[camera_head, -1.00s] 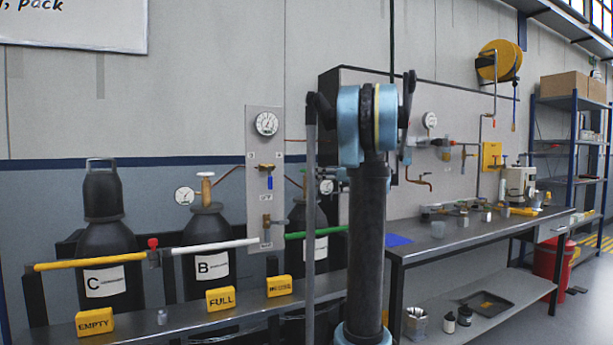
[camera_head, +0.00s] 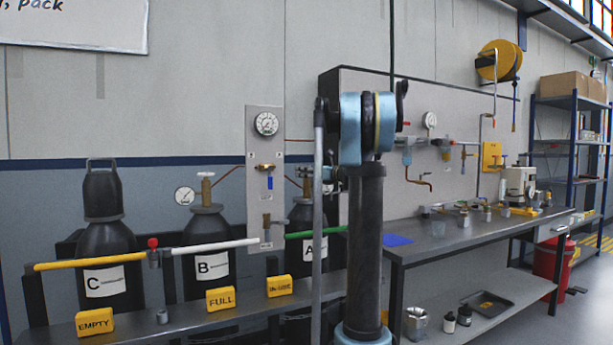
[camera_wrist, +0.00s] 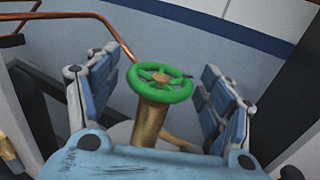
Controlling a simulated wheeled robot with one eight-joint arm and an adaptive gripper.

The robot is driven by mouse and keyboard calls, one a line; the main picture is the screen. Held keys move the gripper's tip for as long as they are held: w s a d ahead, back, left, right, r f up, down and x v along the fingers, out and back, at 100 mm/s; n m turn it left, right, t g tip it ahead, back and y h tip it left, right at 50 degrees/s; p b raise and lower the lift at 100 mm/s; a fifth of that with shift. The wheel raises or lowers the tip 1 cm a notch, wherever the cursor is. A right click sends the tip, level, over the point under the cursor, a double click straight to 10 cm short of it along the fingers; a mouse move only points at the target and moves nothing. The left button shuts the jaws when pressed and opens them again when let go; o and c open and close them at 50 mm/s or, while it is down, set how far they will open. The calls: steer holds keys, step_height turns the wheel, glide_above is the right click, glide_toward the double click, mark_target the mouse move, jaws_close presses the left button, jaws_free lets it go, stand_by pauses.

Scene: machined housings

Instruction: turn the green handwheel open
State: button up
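The green handwheel (camera_wrist: 162,83) sits on a brass valve stem (camera_wrist: 149,124) in the wrist view. My gripper (camera_wrist: 160,68) is open, with one blue finger on each side of the wheel. A gap shows between each finger and the rim, so neither finger appears to touch it. In the head view my gripper (camera_head: 317,175) is at the top of the black cylinder marked A (camera_head: 312,250). The handwheel cannot be made out there, and my arm hides part of that cylinder.
Cylinders B (camera_head: 205,232) and C (camera_head: 103,245) stand to the left, behind a yellow, white and green rail (camera_head: 90,260). A gauge panel (camera_head: 265,205) is beside my gripper. A copper pipe (camera_wrist: 100,17) runs behind the wheel. A steel workbench (camera_head: 460,245) is at the right.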

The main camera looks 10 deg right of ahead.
steer(key=c, duration=1)
steer(key=shift+o, duration=0.2)
steer(key=shift+w+d+n+g+y, duration=0.1)
steer(key=shift+w+n+g+y, duration=0.05)
steer(key=shift+n+g+y, duration=2.05)
steer(key=shift+n+g, duration=0.1)
steer(key=shift+g, duration=0.5)
steer(key=o, duration=1.1)
